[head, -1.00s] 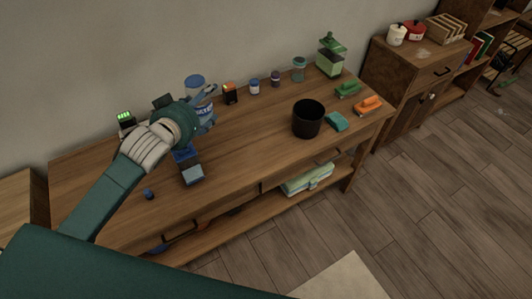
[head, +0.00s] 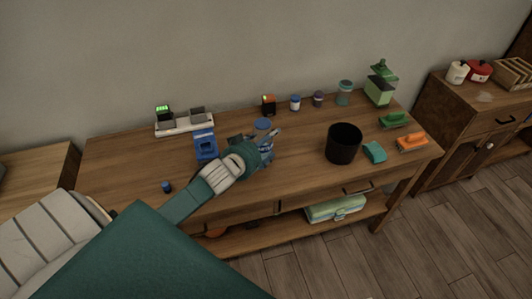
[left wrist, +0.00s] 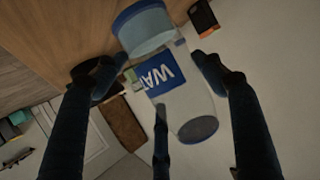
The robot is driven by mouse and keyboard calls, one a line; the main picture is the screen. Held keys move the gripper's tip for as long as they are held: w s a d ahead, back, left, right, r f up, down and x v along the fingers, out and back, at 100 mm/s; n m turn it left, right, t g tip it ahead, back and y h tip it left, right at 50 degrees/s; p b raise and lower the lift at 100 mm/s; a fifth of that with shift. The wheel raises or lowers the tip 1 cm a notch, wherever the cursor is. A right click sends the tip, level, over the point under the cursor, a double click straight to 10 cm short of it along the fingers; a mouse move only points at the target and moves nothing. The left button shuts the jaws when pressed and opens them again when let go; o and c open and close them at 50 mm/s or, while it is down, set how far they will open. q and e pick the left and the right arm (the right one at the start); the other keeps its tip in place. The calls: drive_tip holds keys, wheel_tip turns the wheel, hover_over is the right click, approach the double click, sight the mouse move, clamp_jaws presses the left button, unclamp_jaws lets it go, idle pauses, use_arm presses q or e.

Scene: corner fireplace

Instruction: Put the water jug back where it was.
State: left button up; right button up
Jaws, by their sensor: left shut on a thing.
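The water jug (head: 264,126) has a blue top and stands out above my left gripper (head: 272,144) in the head view. In the left wrist view the jug (left wrist: 185,100) is pale, with a blue label reading "WAT". The fingers of my left gripper (left wrist: 158,78) lie on either side of it, and the gripper is shut on it. The jug is over the middle of the wooden table (head: 125,175), left of the black cup. My gripper hides its lower part, so I cannot tell whether it touches the tabletop. My right gripper is not in view.
A black cup (head: 344,144) stands right of the jug. A blue device (head: 205,145) stands close on the left, before a white charging base (head: 185,126). An orange-black box (head: 268,105) and small jars (head: 295,103) line the back. A small blue cap (head: 167,187) lies front left.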

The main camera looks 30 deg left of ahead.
sight(266, 154)
use_arm(q)
drive_tip(key=shift+f, duration=0.75)
wheel_tip(266, 154, down, 3)
drive_tip(key=shift+f, duration=0.5)
drive_tip(key=o, duration=1.5)
drive_tip(key=shift+o, duration=0.2)
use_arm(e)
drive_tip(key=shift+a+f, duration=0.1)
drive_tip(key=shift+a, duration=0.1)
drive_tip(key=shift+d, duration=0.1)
